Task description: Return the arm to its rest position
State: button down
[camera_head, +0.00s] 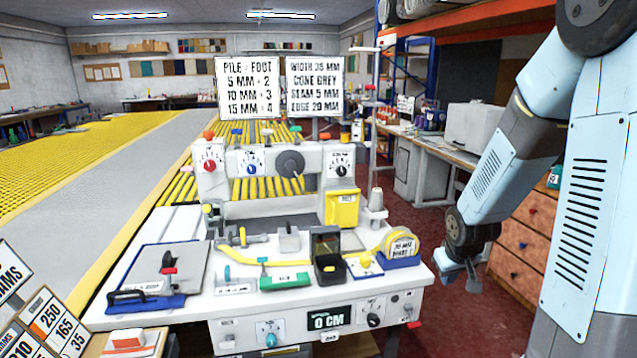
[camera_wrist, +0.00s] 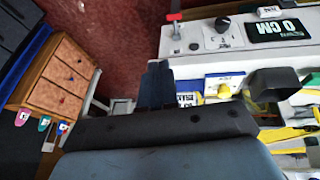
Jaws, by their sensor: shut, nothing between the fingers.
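My gripper (camera_head: 472,277) hangs off the right front corner of the white binding machine table, pointing down, at the end of my pale blue arm. In the wrist view my gripper (camera_wrist: 157,84) shows as dark blue fingers closed together, with nothing between them. The gripper is apart from the table (camera_head: 190,325) in the head view. Much of my arm fills the right side of the head view.
The table carries a yellow tape roll (camera_head: 402,246), a black box (camera_head: 329,268) and a green-based part (camera_head: 285,281). A wooden drawer cabinet (camera_head: 519,250) stands right, behind my arm. Red floor (camera_head: 445,325) lies open between them. Two signs (camera_head: 315,85) stand above the machine.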

jog(key=s+a+r+m, duration=0.1)
jog(key=s+a+r, duration=0.3)
jog(key=s+r, duration=0.6)
jog(key=s+a+r+t+y, duration=0.1)
jog(key=s+a+r, duration=0.3)
jog(key=s+r, duration=0.7)
jog(key=shift+s+a+r+m, duration=0.2)
jog(key=shift+a+r+m, duration=0.15)
jog(key=shift+r, duration=0.5)
jog(key=c, duration=1.8)
grip_release()
